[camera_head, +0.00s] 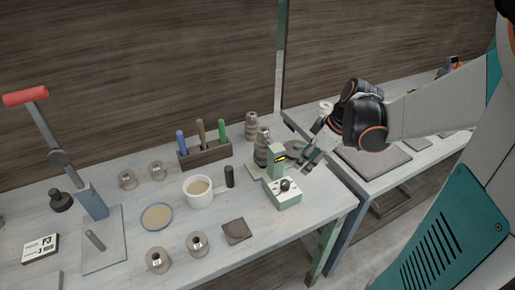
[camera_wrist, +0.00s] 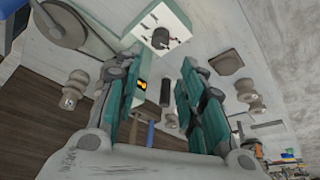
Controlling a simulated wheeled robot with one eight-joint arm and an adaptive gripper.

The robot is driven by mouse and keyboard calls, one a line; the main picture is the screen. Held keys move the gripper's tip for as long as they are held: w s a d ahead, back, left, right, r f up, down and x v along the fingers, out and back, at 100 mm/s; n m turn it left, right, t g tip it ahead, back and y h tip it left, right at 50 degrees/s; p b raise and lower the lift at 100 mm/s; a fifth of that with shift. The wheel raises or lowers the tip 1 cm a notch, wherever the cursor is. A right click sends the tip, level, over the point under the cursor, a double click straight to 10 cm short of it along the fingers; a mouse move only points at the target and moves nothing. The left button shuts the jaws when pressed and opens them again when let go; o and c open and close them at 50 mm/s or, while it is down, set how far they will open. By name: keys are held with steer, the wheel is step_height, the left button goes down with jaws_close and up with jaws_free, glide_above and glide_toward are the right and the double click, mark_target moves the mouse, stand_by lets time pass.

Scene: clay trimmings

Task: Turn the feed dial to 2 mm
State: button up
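The feed unit is a pale green and white box (camera_head: 284,196) near the right end of the workbench. A dark round dial (camera_head: 286,185) sits on its top face, with a green post and a small yellow display (camera_head: 280,157) behind it. In the wrist view the dial (camera_wrist: 160,38) shows at the top with small marks around it, too small to read. My gripper (camera_head: 313,157) is to the right of the post, beyond the dial. In the wrist view its teal fingers (camera_wrist: 161,66) are spread apart with nothing between them; the dial lies beyond their tips.
A cup (camera_head: 198,192), a dark cylinder (camera_head: 229,176) and a dark square piece (camera_head: 236,231) stand left of the unit. Behind are a tool rack (camera_head: 205,154) and stacked spools (camera_head: 261,146). A red-handled lever press (camera_head: 92,200) is far left. A second table (camera_head: 400,178) is right.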

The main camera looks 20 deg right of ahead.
mark_target(286, 182)
steer(key=b+x, duration=0.5)
steer(key=x, duration=0.8)
steer(key=shift+f, duration=0.35)
steer(key=shift+c, duration=0.5)
steer(key=c, duration=0.7)
